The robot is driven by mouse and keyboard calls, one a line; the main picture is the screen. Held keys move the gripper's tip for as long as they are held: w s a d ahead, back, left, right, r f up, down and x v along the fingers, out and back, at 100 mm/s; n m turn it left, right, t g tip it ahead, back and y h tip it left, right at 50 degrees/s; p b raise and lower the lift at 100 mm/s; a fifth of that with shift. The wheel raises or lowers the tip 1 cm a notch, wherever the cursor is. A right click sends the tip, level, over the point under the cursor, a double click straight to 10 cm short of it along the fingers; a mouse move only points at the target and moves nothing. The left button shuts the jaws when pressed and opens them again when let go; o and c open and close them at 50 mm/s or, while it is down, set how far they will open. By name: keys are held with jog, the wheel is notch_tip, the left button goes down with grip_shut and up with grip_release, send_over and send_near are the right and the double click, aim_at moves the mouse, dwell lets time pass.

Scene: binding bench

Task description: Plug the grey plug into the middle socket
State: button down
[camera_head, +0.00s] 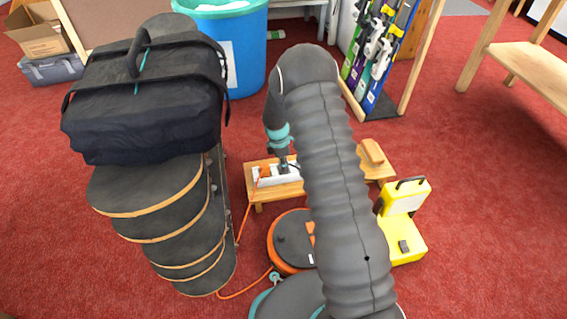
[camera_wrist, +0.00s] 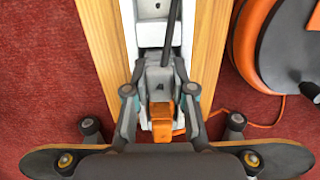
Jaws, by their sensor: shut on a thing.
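The white power strip (camera_head: 266,181) lies on a low wooden bench (camera_head: 259,194); it also shows in the wrist view (camera_wrist: 148,32), running up from my gripper. My gripper (camera_wrist: 160,98) points down and is shut on the grey plug (camera_wrist: 158,78), just above or at the strip's end near its orange cable end (camera_wrist: 162,128). In the head view my gripper (camera_head: 283,167) is small and partly hides the strip. The plug's black cord (camera_wrist: 179,62) runs up across the strip. Which socket is under the plug, and whether its pins touch, I cannot tell.
Skateboards (camera_head: 145,200) with a black bag (camera_head: 150,95) stand close left of the bench; wheels show in the wrist view (camera_wrist: 91,127). An orange cable reel (camera_head: 279,245) lies in front. A yellow work lamp (camera_head: 405,235) stands right.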

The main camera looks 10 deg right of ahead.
jog(key=c, duration=0.9)
grip_release()
notch_tip(320, 180, up, 12)
jog(key=a, duration=0.1)
jog(key=shift+a, duration=0.3)
jog(key=shift+f, duration=0.1)
